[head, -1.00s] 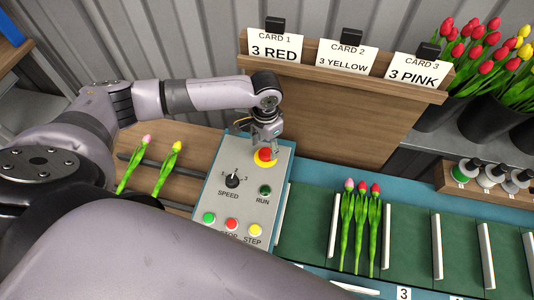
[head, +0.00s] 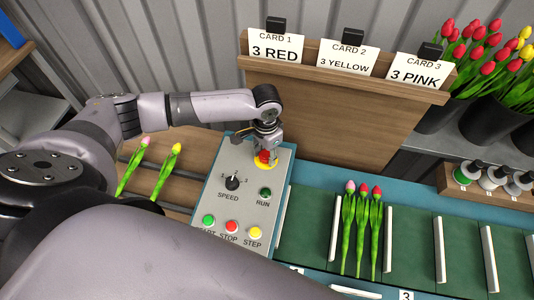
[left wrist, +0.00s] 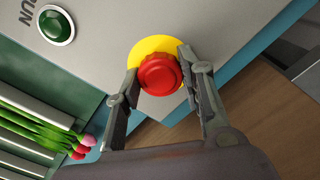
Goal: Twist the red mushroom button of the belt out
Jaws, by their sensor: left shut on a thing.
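The red mushroom button (head: 264,156) stands on a yellow disc (head: 262,166) at the top of the grey control panel (head: 243,205). My left gripper (head: 266,155) comes down on it from above, with its fingers on either side of the red head. In the left wrist view the button (left wrist: 160,75) sits between the two fingers of the gripper (left wrist: 160,64), which is shut on it. The fingers hide part of the yellow disc. My right gripper is in neither view.
The panel also has a SPEED knob (head: 232,182), a RUN lamp (head: 265,193) and green, red and yellow buttons below. Several tulips lie on the green belt (head: 415,240) to the right. A wooden card rack (head: 340,110) stands behind.

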